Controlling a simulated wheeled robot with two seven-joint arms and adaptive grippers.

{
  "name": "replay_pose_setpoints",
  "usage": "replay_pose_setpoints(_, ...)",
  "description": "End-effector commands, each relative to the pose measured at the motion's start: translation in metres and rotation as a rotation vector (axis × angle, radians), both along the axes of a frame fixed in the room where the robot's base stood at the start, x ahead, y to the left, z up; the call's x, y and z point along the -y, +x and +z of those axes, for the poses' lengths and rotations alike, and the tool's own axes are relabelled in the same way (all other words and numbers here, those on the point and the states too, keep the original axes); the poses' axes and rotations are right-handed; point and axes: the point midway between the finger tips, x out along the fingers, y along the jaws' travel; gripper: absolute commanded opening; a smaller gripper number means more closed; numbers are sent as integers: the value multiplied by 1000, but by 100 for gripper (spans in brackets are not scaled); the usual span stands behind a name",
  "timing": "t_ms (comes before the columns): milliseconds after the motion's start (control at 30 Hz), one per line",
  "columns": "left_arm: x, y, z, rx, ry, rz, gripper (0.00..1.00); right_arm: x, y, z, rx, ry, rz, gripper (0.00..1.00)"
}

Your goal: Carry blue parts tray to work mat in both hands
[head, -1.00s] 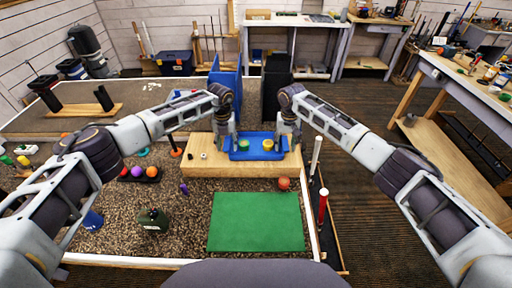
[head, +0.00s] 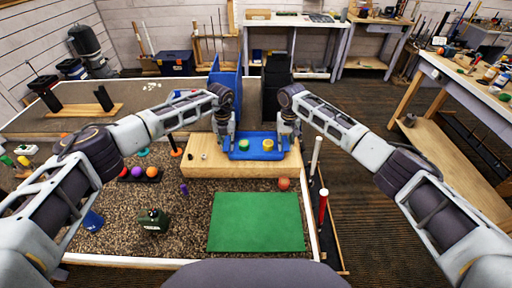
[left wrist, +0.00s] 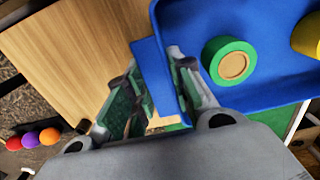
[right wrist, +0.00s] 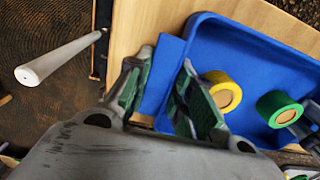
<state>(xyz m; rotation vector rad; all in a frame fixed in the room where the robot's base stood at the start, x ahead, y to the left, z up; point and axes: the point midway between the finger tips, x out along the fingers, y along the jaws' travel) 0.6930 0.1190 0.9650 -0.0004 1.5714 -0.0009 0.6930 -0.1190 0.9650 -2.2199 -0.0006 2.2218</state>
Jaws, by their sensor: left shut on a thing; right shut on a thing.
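The blue parts tray (head: 256,154) is over the wooden platform, beyond the work mat; I cannot tell whether it touches the wood. It holds a green roll (head: 244,146) and a yellow roll (head: 268,145). My left gripper (head: 229,147) is shut on the tray's left end tab, which shows in the left wrist view (left wrist: 155,75). My right gripper (head: 287,145) is shut on the right end tab, which shows in the right wrist view (right wrist: 163,72). The green work mat (head: 257,222) lies flat and bare, nearer to me.
The wooden platform (head: 212,167) lies under the tray. An orange-brown ball (head: 284,183) sits between platform and mat. A purple item (head: 184,188) and a dark green container (head: 154,221) stand left of the mat. Upright clubs with white (head: 316,155) and red (head: 322,207) grips stand at right.

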Motion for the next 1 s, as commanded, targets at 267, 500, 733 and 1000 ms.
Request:
replay_pose_setpoints(267,-1,0,10,0,3,1,0,2,0,10,0,-3,-2,0)
replay_pose_setpoints(500,-2,0,20,0,3,1,0,2,0,20,0,-4,-2,0)
replay_pose_setpoints(733,-2,0,29,0,4,1,0,2,0,29,0,-4,-2,0)
replay_pose_setpoints(1000,-2,0,40,0,4,2,0,2,0,39,0,-4,-2,0)
